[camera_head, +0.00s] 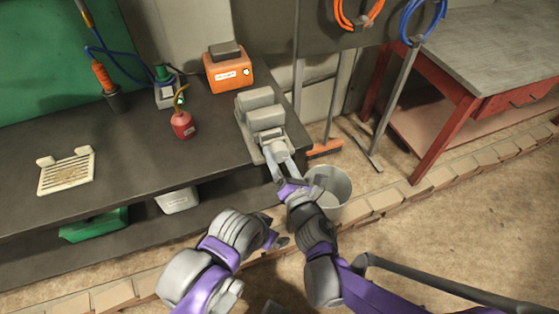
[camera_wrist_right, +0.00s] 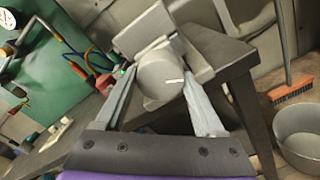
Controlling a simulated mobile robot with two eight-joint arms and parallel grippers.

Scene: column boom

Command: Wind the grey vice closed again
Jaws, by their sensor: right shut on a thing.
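The grey vice (camera_head: 262,112) stands at the right end of the dark workbench, and its blocky jaws also show in the right wrist view (camera_wrist_right: 192,52). Its round front end (camera_wrist_right: 158,82) faces me, with a small pale bar across it. My right gripper (camera_head: 279,158) reaches the vice's front from below. Its two fingers lie on either side of the round end, shut on it. Whether the vice's jaws have a gap is hard to make out. My left gripper (camera_head: 276,240) is low in front of the bench, away from the vice; its fingers are too small to read.
An orange box (camera_head: 228,72) and a red oil can (camera_head: 182,124) stand on the workbench (camera_head: 120,150) left of the vice. A grey bucket (camera_head: 330,188) stands on the floor close to my right gripper. A broom (camera_head: 325,149) leans behind. A red-legged table (camera_head: 470,50) is at the right.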

